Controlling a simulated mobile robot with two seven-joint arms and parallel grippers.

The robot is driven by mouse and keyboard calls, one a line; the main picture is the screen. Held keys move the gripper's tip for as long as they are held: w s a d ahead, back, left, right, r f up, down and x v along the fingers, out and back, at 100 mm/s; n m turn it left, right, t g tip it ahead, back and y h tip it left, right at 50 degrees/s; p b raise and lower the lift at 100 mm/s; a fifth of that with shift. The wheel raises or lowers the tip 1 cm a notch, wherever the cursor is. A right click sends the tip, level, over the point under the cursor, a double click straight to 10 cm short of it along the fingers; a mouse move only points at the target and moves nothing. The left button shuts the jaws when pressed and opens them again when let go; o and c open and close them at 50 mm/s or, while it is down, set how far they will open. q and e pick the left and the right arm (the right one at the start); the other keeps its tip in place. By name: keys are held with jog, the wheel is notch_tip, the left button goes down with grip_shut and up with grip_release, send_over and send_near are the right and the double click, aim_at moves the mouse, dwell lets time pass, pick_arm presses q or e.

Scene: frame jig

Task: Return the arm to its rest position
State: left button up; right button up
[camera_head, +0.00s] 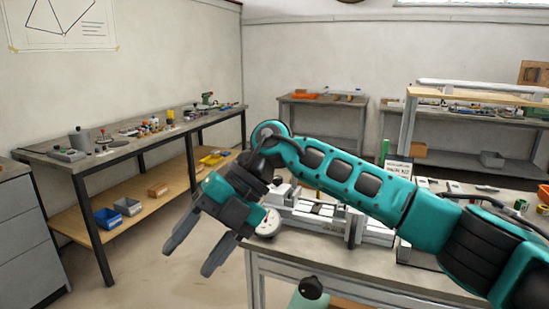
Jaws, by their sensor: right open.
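My right gripper (192,248) is open and empty. It hangs in the air in front of the left corner of the near workbench (310,249), with its fingers pointing down and to the left. My right arm (345,178) is teal and black. It reaches in from the lower right across the bench and hides part of its top. My left gripper does not show.
A jig (318,212) with a round dial gauge (268,223) stands on the near bench behind my arm. A long bench (145,142) with tools lines the left wall. More benches (322,101) stand at the back. The floor on the left is clear.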

jog(key=s+a+m+g+y, duration=0.1)
jog(key=s+a+g+y, duration=0.1)
jog(key=s+a+y, duration=0.35)
jog(key=w+d+f+m+t+p, duration=0.1)
jog(key=w+d+f+m+t, duration=0.35)
jog(key=d+m+t, duration=0.6)
jog(key=w+d+f+m+t+p, duration=0.1)
jog(key=w+d+f+m+t, duration=0.4)
jog(key=m+t, duration=1.05)
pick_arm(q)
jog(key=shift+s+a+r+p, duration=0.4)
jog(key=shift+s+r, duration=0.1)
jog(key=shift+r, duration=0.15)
pick_arm(e)
jog(key=s+d+f+m+g+h, duration=0.4)
jog(key=s+d+f, duration=0.4)
jog(key=f, duration=0.3)
jog(key=s+d+f+m+g+h, duration=0.4)
jog(key=s+d+f+h, duration=0.3)
jog(key=s+d+f, duration=0.2)
notch_tip(320, 180, down, 3)
jog(key=shift+d+r+m, duration=0.15)
jog(key=shift+d+m, duration=0.65)
jog(key=shift+d, duration=0.25)
